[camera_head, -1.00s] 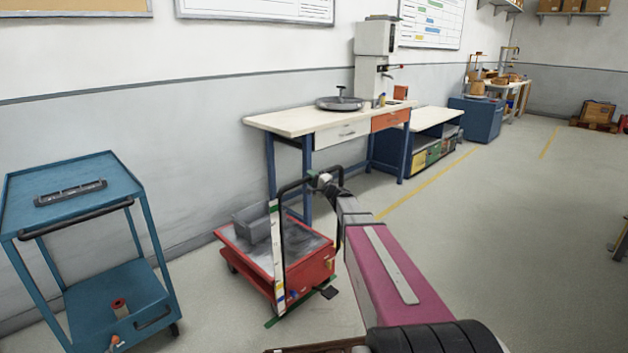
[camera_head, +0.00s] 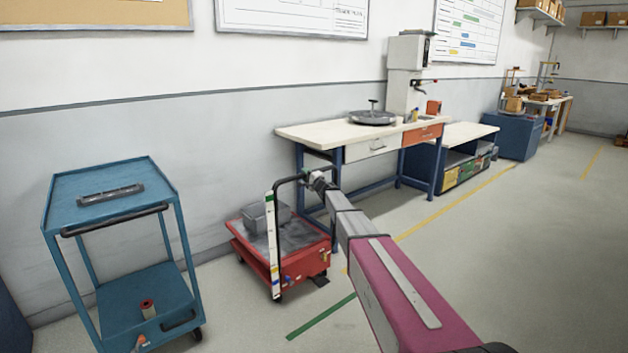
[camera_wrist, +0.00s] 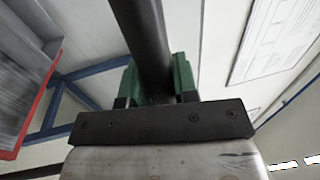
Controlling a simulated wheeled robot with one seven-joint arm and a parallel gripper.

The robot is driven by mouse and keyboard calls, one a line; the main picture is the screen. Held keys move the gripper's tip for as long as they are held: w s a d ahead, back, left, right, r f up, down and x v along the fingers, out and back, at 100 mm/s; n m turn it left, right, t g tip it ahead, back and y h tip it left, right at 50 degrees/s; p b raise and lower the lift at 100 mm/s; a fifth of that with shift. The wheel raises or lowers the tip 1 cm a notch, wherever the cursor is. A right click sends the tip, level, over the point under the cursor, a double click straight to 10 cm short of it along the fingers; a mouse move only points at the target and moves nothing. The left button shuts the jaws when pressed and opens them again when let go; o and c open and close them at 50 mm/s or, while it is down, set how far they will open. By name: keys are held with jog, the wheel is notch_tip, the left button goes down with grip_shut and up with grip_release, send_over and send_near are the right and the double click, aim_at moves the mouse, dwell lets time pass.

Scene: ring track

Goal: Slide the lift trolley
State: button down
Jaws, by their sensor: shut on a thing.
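The lift trolley (camera_head: 306,263) is a low red cart with a grey top, a grey block on it and a black upright handle frame. It stands on the floor in front of the workbench, near the wall. My gripper (camera_head: 318,180) is shut on the top of the black handle. In the wrist view, the green fingers of my gripper (camera_wrist: 160,82) close on both sides of the dark handle bar (camera_wrist: 143,35). A white strip with coloured marks stands upright at the trolley's near end.
A blue two-shelf cart (camera_head: 118,208) stands to the left of the trolley. The workbench (camera_head: 345,134) with blue legs is behind it. A green floor line (camera_head: 320,318) lies in front of the trolley. The floor to the right is open.

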jog(key=shift+f+x, duration=0.1)
jog(key=shift+x, duration=0.55)
jog(key=shift+f+x, duration=0.15)
jog(key=shift+x, duration=0.5)
jog(key=shift+w, duration=0.1)
jog(key=c, duration=0.9)
grip_release()
jog(key=shift+a, duration=0.1)
jog(key=v, duration=1)
jog(key=shift+s+d+f, duration=0.15)
jog(key=shift+s+d, duration=0.1)
